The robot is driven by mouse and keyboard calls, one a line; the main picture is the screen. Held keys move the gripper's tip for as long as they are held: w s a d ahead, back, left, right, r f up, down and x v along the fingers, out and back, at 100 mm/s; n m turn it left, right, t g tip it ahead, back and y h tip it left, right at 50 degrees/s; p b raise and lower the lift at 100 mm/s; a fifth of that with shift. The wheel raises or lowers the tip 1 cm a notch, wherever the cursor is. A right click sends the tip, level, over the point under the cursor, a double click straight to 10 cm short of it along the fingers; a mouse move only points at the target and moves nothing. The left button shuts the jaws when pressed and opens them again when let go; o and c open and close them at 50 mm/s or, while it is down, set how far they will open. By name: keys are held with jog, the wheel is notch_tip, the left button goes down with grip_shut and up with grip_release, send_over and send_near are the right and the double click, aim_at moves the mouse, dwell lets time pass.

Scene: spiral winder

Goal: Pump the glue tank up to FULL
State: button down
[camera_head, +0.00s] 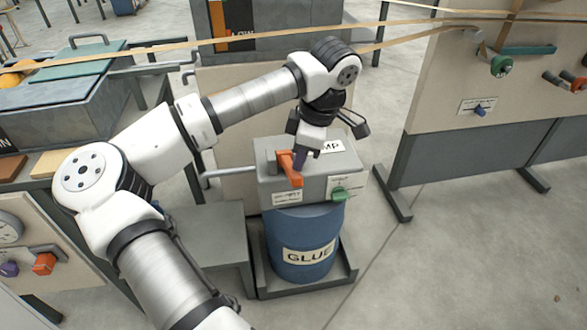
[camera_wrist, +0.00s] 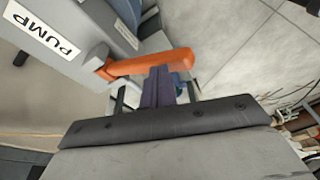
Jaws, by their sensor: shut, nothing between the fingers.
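The glue tank (camera_head: 300,262) is a blue drum labelled GLUE, with a grey pump box (camera_head: 318,186) on top. An orange lever (camera_head: 290,168) sticks out of the pump box. In the wrist view the orange lever (camera_wrist: 150,64) lies just beyond the fingertips, beside the PUMP label (camera_wrist: 52,34). My gripper (camera_head: 301,160) is shut and empty above the box, right beside the lever; it also shows in the wrist view (camera_wrist: 160,82). I cannot tell whether the fingers touch the lever. A green knob (camera_head: 340,194) is on the box front. No readable level shows.
A grey tray (camera_head: 330,285) holds the drum. A grey block (camera_head: 208,236) stands left of it. A panel (camera_head: 425,100) with knobs stands at the right. Tan strips (camera_head: 170,45) cross above. Bare floor lies at the lower right.

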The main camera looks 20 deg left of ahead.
notch_tip(320, 180, down, 4)
jog(key=b, duration=0.3)
jog(key=shift+f, duration=0.2)
jog(key=d, duration=0.2)
jog(key=d+r, duration=0.1)
jog(key=shift+w, duration=0.4)
jog(key=s+p+v, duration=0.1)
jog(key=p+v, duration=0.1)
jog(key=v, duration=1.1)
jog(key=shift+w+r, duration=0.4)
jog(key=shift+w, duration=0.1)
